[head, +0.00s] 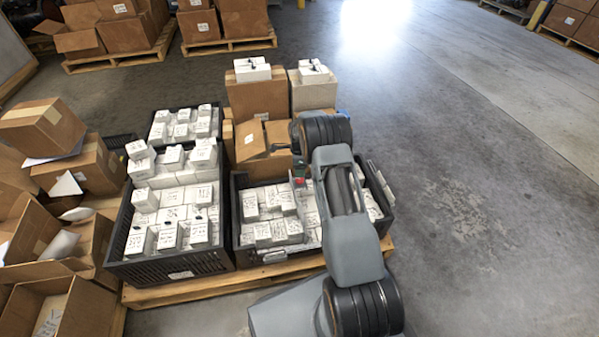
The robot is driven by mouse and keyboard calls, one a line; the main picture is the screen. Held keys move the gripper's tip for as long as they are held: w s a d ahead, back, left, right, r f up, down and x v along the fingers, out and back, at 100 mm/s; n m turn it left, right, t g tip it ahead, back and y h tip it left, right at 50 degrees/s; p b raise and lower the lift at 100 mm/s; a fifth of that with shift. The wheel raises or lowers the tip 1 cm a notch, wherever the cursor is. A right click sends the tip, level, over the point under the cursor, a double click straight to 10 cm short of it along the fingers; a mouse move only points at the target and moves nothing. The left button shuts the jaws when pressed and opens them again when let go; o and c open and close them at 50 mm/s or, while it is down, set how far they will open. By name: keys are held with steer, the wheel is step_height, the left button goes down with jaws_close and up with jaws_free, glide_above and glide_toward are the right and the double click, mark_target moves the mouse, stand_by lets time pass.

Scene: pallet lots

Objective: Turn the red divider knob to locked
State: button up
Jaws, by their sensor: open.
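A small red knob (299,181) shows just left of my arm, above the white boxes in the right-hand black crate (243,252). It is too small to read its setting, and the divider it belongs to is mostly hidden by my arm and the boxes. My gripper (299,166) points down right by the knob, small and partly hidden by my wrist. Its jaws are open. I cannot tell whether they touch the knob or stand around it.
A second black crate (180,264) full of white boxes stands to the left on the same wooden pallet (150,295). Cardboard boxes (256,98) stand behind the right crate. Open cartons (60,240) crowd the far left. The floor to the right is clear.

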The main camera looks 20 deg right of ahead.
step_height(320, 180, up, 7)
steer(key=p, duration=0.1)
steer(key=shift+p, duration=0.4)
step_height(320, 180, up, 15)
steer(key=n+p, duration=0.4)
steer(key=p, duration=0.3)
glide_above(300, 179)
steer(key=s+a, duration=0.2)
steer(key=a, duration=0.1)
steer(key=s+a+r+n+t+p, duration=0.1)
steer(key=s+r+n+p, duration=0.15)
steer(key=r, duration=0.35)
steer(key=s+a+r+n+p, duration=0.1)
steer(key=s+a+r+p, duration=0.1)
steer(key=r+p, duration=0.35)
steer(key=s+a+r+n+t+p, duration=0.1)
steer(key=s+r+n, duration=0.15)
steer(key=r, duration=0.55)
steer(key=s+a+r+n+p, duration=0.3)
steer(key=s+r+n+p, duration=0.3)
steer(key=s+r+p, duration=0.2)
steer(key=s+a+r+n+t+p, duration=0.1)
steer(key=s+a+r+n+p, duration=0.2)
steer(key=s+r, duration=1)
steer(key=n+p, duration=0.3)
steer(key=p, duration=0.2)
steer(key=shift+r+t, duration=0.25)
steer(key=shift+t, duration=0.05)
